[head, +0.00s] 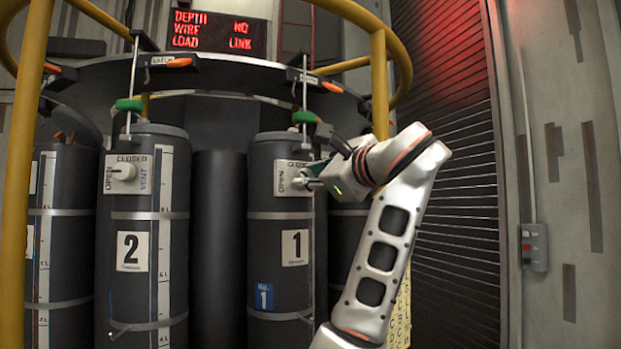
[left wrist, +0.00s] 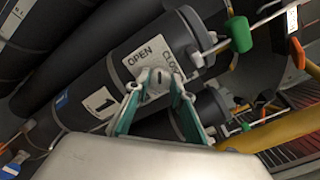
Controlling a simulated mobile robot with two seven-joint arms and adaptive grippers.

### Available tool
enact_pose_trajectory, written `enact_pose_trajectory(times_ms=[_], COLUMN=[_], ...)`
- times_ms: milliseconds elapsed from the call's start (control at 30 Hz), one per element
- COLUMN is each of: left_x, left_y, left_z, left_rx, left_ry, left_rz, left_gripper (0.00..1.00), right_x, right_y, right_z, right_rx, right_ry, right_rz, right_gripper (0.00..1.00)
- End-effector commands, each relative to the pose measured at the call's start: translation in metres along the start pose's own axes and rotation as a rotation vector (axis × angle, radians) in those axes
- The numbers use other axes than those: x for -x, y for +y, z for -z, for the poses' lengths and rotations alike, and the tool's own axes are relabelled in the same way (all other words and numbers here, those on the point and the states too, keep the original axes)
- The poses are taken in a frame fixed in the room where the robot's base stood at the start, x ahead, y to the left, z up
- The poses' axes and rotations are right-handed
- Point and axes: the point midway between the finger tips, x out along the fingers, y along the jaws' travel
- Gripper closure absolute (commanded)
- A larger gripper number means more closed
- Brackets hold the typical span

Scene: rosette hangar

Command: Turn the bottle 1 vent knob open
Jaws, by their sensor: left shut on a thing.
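Bottle 1 (head: 270,230) is a dark grey upright cylinder with a "1" label, right of bottle 2. Its vent plate (head: 287,166) is white near the top, with OPEN along its left side. My left gripper (head: 303,181) reaches it from the right, and its fingers hide most of the knob. In the left wrist view, the green fingers (left wrist: 158,92) are closed on both sides of the pale vent knob (left wrist: 158,76). OPEN and part of CLOSED show on the plate there. The knob's exact angle is hard to tell. My right gripper is in neither view.
Bottle 2 (head: 120,215), with its own white knob (head: 124,172), stands to the left. A yellow rail (head: 378,85) and a dark curved rack with orange-handled clamps (head: 180,62) surround the bottle tops. A red-lettered sign (head: 217,33) hangs behind.

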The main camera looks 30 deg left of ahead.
Motion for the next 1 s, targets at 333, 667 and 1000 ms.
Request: enact_pose_trajectory(times_ms=[333,667,1000], left_x=[0.001,0.000,0.000], left_y=[0.000,0.000,0.000], left_z=[0.001,0.001,0.001], left_rx=[0.304,0.493,0.558], left_ry=[0.003,0.002,0.002], left_rz=[0.000,0.000,0.000], left_gripper=[0.99,0.99,0.99], right_x=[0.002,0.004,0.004], right_y=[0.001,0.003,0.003], right_z=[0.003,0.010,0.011], right_rx=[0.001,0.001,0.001], right_ry=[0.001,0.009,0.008], right_rz=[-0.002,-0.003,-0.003], right_gripper=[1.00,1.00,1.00])
